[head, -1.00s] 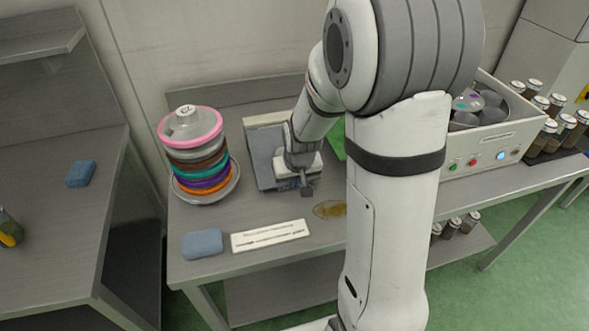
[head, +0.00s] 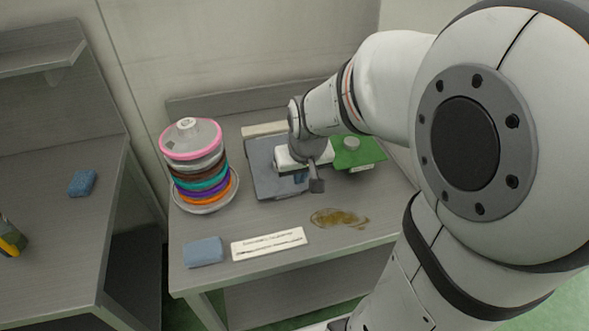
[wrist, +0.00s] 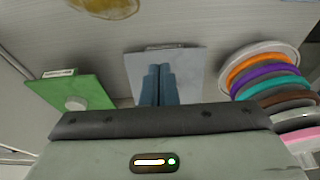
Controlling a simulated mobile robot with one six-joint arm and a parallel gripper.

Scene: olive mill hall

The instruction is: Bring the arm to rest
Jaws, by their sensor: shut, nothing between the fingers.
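My gripper (head: 316,186) is in the head view above the grey table, in front of a grey plate-like device (head: 265,170). In the wrist view its two blue-grey fingers (wrist: 160,84) are together, with nothing between them. They point over the grey plate, which also shows in the wrist view (wrist: 190,62). My gripper appears raised above the surface; the exact gap is hard to tell. My arm reaches in from the right of the head view and hides the right part of the table.
A stack of coloured rings (head: 200,165) stands on the table at left. A green block (head: 358,152) with a grey knob is right of my gripper. A brown spill (head: 338,217), a white label (head: 268,243) and a blue sponge (head: 203,251) lie in front. Another bench (head: 60,220) stands left.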

